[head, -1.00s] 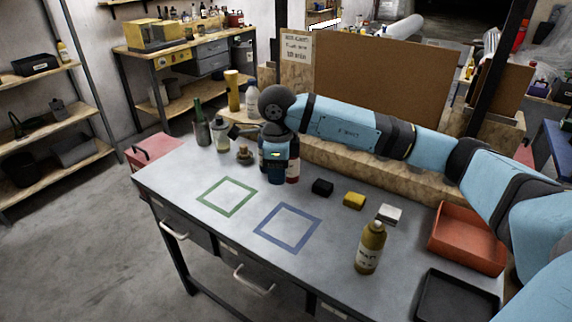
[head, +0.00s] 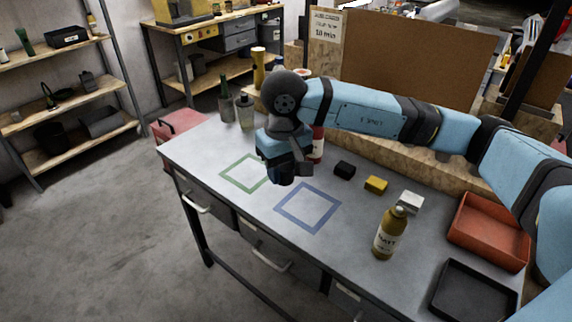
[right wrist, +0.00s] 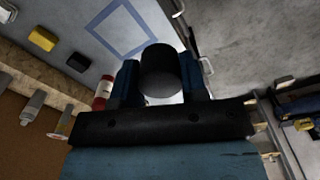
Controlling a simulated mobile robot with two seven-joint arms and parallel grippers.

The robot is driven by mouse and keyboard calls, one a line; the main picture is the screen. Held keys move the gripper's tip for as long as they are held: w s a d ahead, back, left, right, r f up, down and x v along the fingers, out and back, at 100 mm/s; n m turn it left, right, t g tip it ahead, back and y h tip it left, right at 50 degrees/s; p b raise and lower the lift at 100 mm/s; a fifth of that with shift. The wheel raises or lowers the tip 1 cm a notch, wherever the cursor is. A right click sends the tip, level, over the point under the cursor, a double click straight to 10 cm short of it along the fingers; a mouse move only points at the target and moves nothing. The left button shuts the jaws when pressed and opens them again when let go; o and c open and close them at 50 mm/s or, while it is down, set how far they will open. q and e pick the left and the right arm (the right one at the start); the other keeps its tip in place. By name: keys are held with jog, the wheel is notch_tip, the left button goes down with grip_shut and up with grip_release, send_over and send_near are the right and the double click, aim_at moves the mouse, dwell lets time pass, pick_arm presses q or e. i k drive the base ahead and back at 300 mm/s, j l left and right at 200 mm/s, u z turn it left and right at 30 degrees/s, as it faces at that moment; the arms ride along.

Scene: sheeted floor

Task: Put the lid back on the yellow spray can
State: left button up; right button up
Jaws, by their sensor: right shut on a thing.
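The yellow spray can (head: 390,236) stands upright on the grey table, right of the blue square outline, with a pale label and a bare, lidless top. My right gripper (head: 286,168) is above the table near the green and blue outlines, well to the left of the can. In the right wrist view my right gripper (right wrist: 160,84) is shut on a dark, round, cup-like thing (right wrist: 160,66) that looks like a lid. The held thing is hard to make out in the head view. My left gripper is not in view.
Black (head: 344,169), yellow (head: 376,185) and white (head: 410,202) blocks lie in a row behind the can. A red tray (head: 490,232) and a black tray (head: 474,292) are at the right. The blue outline (head: 308,208) is empty.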

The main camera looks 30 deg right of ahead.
aim_at(394, 220)
jog(key=k+l+z, duration=0.1)
jog(key=l+z, duration=0.4)
jog(key=z, duration=0.25)
jog(key=l+z, duration=0.35)
jog(key=k+j, duration=0.05)
